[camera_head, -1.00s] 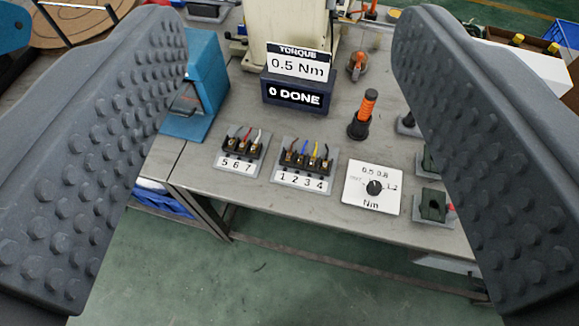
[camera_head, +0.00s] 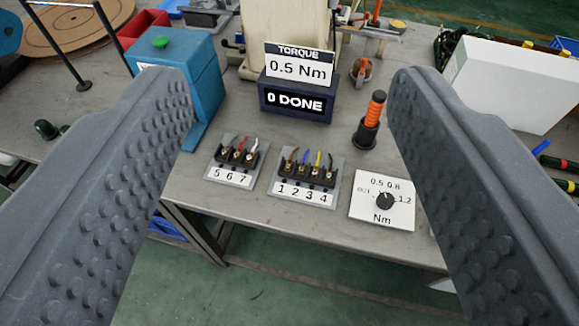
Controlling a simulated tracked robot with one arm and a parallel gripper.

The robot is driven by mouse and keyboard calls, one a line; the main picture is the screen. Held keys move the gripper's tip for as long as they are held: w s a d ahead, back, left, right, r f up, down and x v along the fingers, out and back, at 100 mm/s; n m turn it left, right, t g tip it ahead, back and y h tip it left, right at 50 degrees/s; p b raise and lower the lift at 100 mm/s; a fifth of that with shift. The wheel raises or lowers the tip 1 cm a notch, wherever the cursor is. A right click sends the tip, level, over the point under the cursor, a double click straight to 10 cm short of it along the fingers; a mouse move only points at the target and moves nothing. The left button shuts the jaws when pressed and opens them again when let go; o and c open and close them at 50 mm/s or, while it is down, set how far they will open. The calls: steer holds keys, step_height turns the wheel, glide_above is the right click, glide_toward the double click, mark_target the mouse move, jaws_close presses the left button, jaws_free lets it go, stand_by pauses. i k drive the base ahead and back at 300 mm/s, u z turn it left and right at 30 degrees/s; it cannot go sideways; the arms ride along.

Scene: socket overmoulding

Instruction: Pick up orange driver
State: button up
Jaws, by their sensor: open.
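The orange driver (camera_head: 375,107) stands upright, tilted slightly, in a black holder (camera_head: 364,137) on the grey workbench, right of the torque display. Its lower end is hidden in the holder. My gripper (camera_head: 290,85) is open, with its two studded grey fingers at the left and right of the view. Nothing is between the fingers up close. The driver shows just inside the right fingertip in the picture, farther off than the finger, and they look apart.
The torque display (camera_head: 297,82) reads 0.5 Nm and 0 DONE. Terminal blocks 5-6-7 (camera_head: 234,177) and 1-2-3-4 (camera_head: 306,191) and a dial card (camera_head: 382,217) lie along the front. A blue machine (camera_head: 205,62) stands left, a white box (camera_head: 510,85) right.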

mark_target(379, 96)
steer(key=z, duration=0.25)
steer(key=i, duration=1.05)
steer(key=z, duration=0.25)
